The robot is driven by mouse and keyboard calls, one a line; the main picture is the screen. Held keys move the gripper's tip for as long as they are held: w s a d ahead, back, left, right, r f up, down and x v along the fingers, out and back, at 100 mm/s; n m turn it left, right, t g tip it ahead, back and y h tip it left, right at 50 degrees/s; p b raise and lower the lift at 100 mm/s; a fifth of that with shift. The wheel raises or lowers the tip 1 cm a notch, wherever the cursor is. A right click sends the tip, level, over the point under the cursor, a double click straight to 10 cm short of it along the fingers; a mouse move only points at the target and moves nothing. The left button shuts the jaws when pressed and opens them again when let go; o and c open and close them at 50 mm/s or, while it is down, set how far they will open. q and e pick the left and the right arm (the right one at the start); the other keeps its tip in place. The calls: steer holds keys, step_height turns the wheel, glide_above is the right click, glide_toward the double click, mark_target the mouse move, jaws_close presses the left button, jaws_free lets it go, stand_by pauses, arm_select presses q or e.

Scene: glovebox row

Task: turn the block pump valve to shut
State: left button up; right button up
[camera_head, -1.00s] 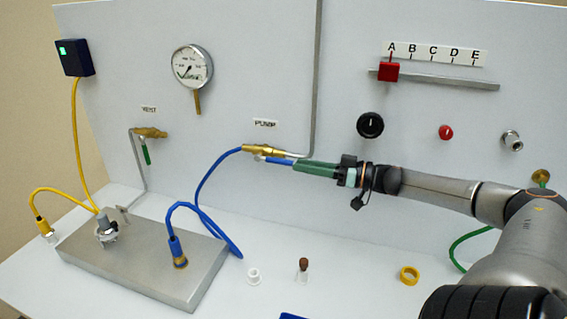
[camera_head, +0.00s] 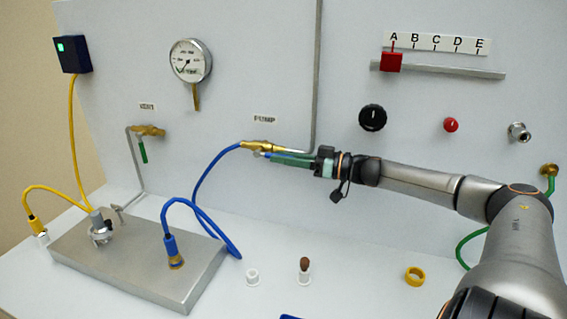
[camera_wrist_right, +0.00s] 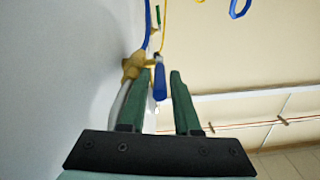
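The pump valve (camera_head: 260,147) is a brass body below the PUMP label on the upright panel. A blue hose meets it on the left and a grey pipe on the right. It also shows in the right wrist view (camera_wrist_right: 133,66). Its blue lever (camera_wrist_right: 159,82) lies between the green fingertips there; in the head view the fingers mostly hide it, and it runs rightward along the valve. My right gripper (camera_head: 273,157) comes from the right with its fingers at the lever. The fingers stand apart in the wrist view (camera_wrist_right: 161,76), with a gap around the lever. My left gripper is not in view.
A vent valve (camera_head: 148,130) with a hanging green lever and a gauge (camera_head: 190,62) are on the panel to the left. A metal block (camera_head: 145,262) with hoses stands below. Small parts, including a yellow ring (camera_head: 414,276), lie on the bench. A black knob (camera_head: 372,117) is above my arm.

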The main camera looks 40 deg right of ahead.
steer(key=shift+w, duration=0.15)
steer(key=shift+c, duration=0.3)
jaws_close()
stand_by(1.2)
